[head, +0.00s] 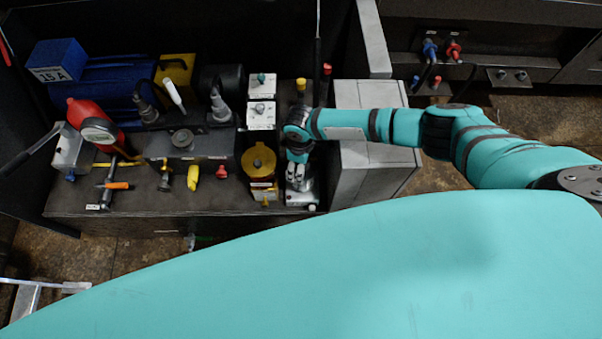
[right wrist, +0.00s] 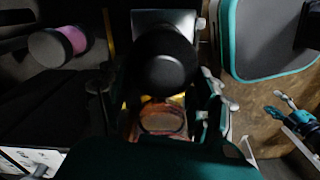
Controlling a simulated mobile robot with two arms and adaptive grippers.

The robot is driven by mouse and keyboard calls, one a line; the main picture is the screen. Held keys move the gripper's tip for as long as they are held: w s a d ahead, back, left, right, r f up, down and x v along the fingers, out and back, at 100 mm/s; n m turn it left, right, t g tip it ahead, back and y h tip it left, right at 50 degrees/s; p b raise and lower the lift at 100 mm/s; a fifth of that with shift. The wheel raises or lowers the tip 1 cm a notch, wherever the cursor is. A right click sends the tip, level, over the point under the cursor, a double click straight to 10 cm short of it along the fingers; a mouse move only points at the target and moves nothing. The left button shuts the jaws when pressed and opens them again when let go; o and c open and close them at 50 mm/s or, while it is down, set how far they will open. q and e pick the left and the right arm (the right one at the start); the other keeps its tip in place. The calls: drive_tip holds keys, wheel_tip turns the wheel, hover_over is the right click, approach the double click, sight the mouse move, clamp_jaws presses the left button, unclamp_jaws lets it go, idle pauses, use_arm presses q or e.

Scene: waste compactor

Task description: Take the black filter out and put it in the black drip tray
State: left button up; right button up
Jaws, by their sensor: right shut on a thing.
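My right gripper (head: 296,172) is at the right end of the bench, over a grey metal block and just right of a yellow canister. In the right wrist view its fingers stand on both sides of a black, round-ended filter (right wrist: 165,60) and are shut on it. I cannot tell whether the filter is free of its seat. A reddish-brown round part (right wrist: 160,119) shows next to it. In the head view the gripper hides the filter. Teal and metal parts at the right wrist view's right edge look like my left gripper (right wrist: 288,112); its jaws are unclear. I cannot identify the black drip tray.
The dark bench (head: 140,208) holds the yellow canister (head: 258,161), a blue motor (head: 105,80), a red bottle (head: 90,118) and several fittings. A grey cabinet (head: 362,170) stands close on the gripper's right. My teal body covers the lower head view.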

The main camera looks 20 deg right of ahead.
drive_tip(key=shift+s+d+f+n, duration=0.25)
drive_tip(key=shift+s+d+n, duration=0.1)
drive_tip(key=shift+s+n, duration=0.05)
drive_tip(key=shift+d, duration=0.1)
drive_tip(key=n, duration=0.5)
drive_tip(key=shift+s+d+f, duration=0.1)
drive_tip(key=shift+s+d, duration=0.1)
drive_tip(key=shift+s, duration=0.05)
drive_tip(key=o, duration=1.7)
drive_tip(key=shift+a, duration=0.1)
drive_tip(key=shift+c, duration=0.3)
